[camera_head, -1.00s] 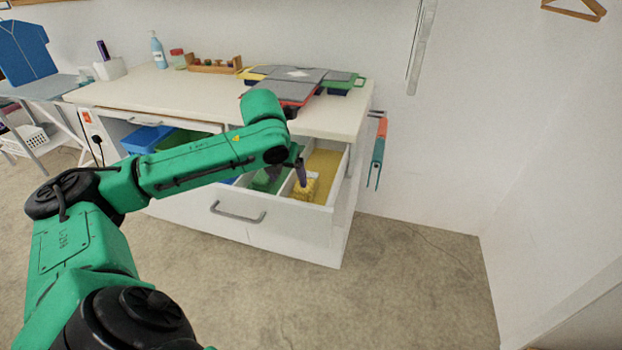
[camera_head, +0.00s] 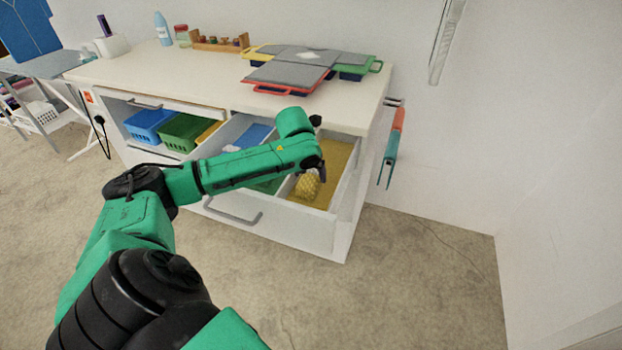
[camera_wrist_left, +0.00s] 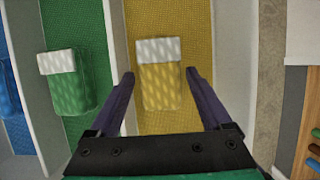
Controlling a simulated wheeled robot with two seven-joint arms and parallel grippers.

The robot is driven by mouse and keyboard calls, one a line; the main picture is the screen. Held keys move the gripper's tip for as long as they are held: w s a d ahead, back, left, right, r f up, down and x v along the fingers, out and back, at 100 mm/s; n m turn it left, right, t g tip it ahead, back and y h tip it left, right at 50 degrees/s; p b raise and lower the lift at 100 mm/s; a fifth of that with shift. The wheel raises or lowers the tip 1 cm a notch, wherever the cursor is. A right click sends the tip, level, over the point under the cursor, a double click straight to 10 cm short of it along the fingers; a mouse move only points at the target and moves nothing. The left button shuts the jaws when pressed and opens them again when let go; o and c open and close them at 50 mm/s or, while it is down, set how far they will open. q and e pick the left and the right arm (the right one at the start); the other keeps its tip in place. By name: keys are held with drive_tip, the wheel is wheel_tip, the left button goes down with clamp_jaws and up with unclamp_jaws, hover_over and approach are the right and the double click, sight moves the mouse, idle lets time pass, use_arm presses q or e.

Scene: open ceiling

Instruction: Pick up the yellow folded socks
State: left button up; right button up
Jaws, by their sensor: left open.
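The yellow folded socks (camera_wrist_left: 160,85), with a white patterned band at one end, lie in the yellow-lined compartment (camera_wrist_left: 175,20) of an open drawer. In the head view the socks (camera_head: 307,186) show near the drawer's front, partly beside my left gripper (camera_head: 322,172). In the left wrist view my left gripper (camera_wrist_left: 158,98) is open, with one dark finger on each side of the socks. I cannot tell whether the fingers touch them or how far above the drawer floor they are. My right gripper is not in view.
Green folded socks (camera_wrist_left: 72,82) lie in the neighbouring green compartment, behind a pale divider (camera_wrist_left: 118,50). The drawer's handle (camera_head: 232,213) is at its front. A blue bin (camera_head: 150,125) and a green bin (camera_head: 185,132) sit to the left.

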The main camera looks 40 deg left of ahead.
sight(310, 178)
use_arm(q)
drive_tip(key=shift+x, duration=1.5)
drive_tip(key=shift+s+f+p, duration=0.1)
drive_tip(key=shift+f+p, duration=0.1)
drive_tip(key=shift+p, duration=0.2)
drive_tip(key=c, duration=1)
